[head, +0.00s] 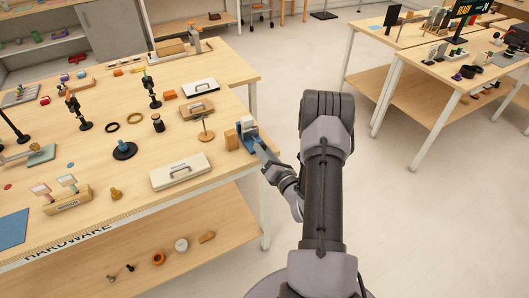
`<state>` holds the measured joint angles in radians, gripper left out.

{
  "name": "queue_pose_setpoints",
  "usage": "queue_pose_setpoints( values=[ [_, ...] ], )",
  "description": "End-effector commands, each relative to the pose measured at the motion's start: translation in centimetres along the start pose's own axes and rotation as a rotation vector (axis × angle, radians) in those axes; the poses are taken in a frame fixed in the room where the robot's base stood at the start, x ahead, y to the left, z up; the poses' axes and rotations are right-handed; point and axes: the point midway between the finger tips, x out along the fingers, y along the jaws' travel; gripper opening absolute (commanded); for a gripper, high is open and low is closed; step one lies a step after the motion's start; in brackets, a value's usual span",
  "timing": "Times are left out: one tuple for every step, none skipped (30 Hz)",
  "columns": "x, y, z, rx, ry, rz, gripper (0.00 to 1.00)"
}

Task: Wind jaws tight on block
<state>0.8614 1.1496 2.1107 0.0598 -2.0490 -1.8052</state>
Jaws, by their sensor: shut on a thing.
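A small blue vise (251,139) stands at the right edge of the hardware table. A pale wooden block (244,122) shows at its upper left side, seemingly at the jaws; the exact contact is too small to tell. An orange block (231,139) stands just left of the vise. My gripper (264,153) reaches in from the right at the table edge and is shut at the vise's near right side, where its handle would be. The handle itself is hidden by my gripper.
The hardware table (223,169) holds several props. A white case (180,173) and a thin stand (206,134) are left of the vise. A lower shelf (225,215) holds small parts. Open floor (400,220) lies to the right, before another table (420,90).

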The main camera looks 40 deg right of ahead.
Motion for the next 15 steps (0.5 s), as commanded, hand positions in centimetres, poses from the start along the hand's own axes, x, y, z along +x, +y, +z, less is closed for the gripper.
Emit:
queue_pose_setpoints(
  values=[
    [0.16, 0.17, 0.24, -0.005, -0.004, 0.006, 0.0],
    [0.16, 0.17, 0.25, -0.005, -0.004, 0.006, 0.39],
    [0.15, 0.17, 0.24, -0.005, -0.004, 0.006, 0.47],
    [0.14, 0.16, 0.23, -0.005, -0.004, 0.006, 0.53],
    [0.13, 0.14, 0.21, -0.005, -0.003, 0.005, 0.58],
    [0.12, 0.13, 0.18, -0.004, -0.003, 0.004, 0.58],
    [0.11, 0.11, 0.16, -0.004, -0.003, 0.004, 0.58],
    [0.09, 0.1, 0.14, -0.003, -0.002, 0.004, 0.58],
    [0.08, 0.08, 0.12, -0.003, -0.002, 0.003, 0.58],
    [0.07, 0.07, 0.1, -0.003, -0.002, 0.003, 0.58],
    [0.06, 0.06, 0.09, -0.002, -0.001, 0.002, 0.58],
    [0.05, 0.04, 0.06, -0.002, -0.001, 0.002, 0.58],
    [0.04, 0.03, 0.04, -0.001, -0.001, 0.001, 0.58],
    [0.03, 0.02, 0.03, -0.001, 0.0, 0.001, 0.58],
    [0.02, 0.01, 0.01, -0.001, 0.0, 0.001, 0.58]
  ],
)
